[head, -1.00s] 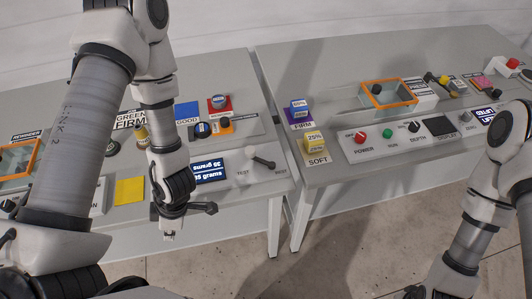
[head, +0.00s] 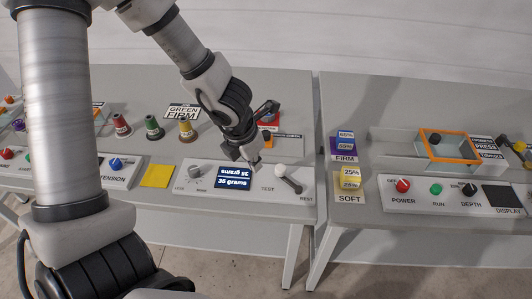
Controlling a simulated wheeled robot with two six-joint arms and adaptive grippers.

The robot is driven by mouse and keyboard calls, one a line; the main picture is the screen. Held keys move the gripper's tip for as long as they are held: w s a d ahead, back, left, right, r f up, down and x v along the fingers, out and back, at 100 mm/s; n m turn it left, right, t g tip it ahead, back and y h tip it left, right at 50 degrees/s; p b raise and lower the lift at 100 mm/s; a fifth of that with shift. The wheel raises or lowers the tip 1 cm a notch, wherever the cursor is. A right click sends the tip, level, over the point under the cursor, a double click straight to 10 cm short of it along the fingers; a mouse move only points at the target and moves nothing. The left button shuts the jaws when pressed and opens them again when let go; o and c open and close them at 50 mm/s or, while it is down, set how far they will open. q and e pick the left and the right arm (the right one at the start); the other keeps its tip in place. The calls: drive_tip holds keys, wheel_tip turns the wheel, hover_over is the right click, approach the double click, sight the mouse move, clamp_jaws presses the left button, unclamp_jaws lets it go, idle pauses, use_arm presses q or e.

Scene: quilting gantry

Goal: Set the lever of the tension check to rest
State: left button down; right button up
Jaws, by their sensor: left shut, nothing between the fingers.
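The tension check is a pale panel (head: 203,169) on the left table, with a lit display (head: 233,177) reading "35 grams". Its lever (head: 290,181) is at the panel's right end. It has a white ball at its upper left and a dark bar slanting down right. The ball is above and right of the TEST label, and the dark end is close to the REST label. My left gripper (head: 254,164) is shut and empty, pointing down just left of the lever's ball, apparently apart from it. My right gripper is out of view.
Thread spools (head: 187,131) and a GREEN FIRM sign (head: 183,112) stand behind the panel. A yellow pad (head: 157,175) lies to its left. Past a gap, the right table carries FIRM and SOFT blocks (head: 349,177) and an orange-framed box (head: 446,146).

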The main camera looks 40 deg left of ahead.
use_arm(q)
drive_tip(key=b+x, duration=0.6)
drive_tip(key=x, duration=0.3)
drive_tip(key=shift+s+a+f, duration=0.1)
drive_tip(key=shift+f, duration=0.25)
drive_tip(key=w+p, duration=0.3)
drive_tip(key=shift+w+r, duration=0.2)
drive_tip(key=shift+r, duration=0.1)
drive_tip(key=shift+w+d, duration=0.25)
drive_tip(key=shift+f, duration=0.15)
drive_tip(key=shift+w, duration=0.1)
